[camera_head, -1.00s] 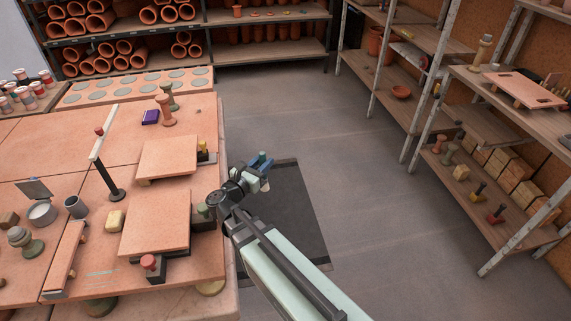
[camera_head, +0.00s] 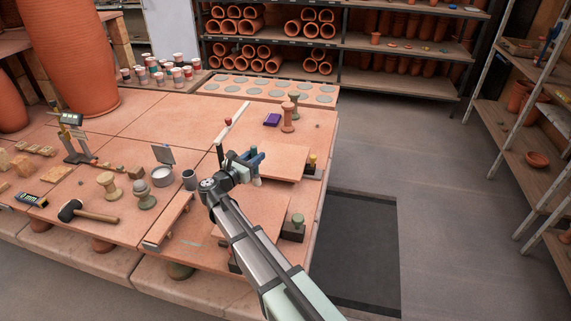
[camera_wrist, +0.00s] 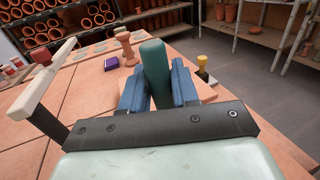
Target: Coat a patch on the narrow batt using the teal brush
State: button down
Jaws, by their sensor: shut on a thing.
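My gripper (camera_head: 250,160) is shut on the teal brush, whose thick teal handle (camera_wrist: 154,65) stands up between the blue fingers in the wrist view. In the head view a pale tip (camera_head: 257,182) shows below the fingers, over a wide terracotta board (camera_head: 285,158); I cannot tell whether it touches. A long, narrow raised terracotta slab (camera_head: 168,221), which looks like the narrow batt, lies near the table's front, left of my arm. Its top looks bare. My arm hides part of a second wide board.
A pale bar (camera_head: 236,120) on a dark post with a red knob stands close to my gripper; it also shows in the wrist view (camera_wrist: 44,80). A grey cup (camera_head: 190,180), white bowl (camera_head: 162,176) and spools stand left. A mallet (camera_head: 88,212) lies farther left.

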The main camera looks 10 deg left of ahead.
jog(key=s+a+r+n+t+y, duration=0.15)
jog(key=s+a, duration=0.25)
jog(key=a, duration=0.9)
jog(key=s+a+r+n+g+y, duration=0.1)
jog(key=s+a+r+n+y, duration=0.2)
jog(key=a, duration=0.9)
jog(key=shift+s+f+m, duration=0.75)
jog(key=shift+s+f, duration=0.25)
jog(key=shift+f, duration=2.9)
jog(key=shift+s, duration=10.55)
jog(key=shift+w, duration=10.95)
notch_tip(320, 180, up, 8)
jog(key=shift+s+a, duration=0.15)
jog(key=shift+a, duration=0.1)
jog(key=shift+t, duration=0.25)
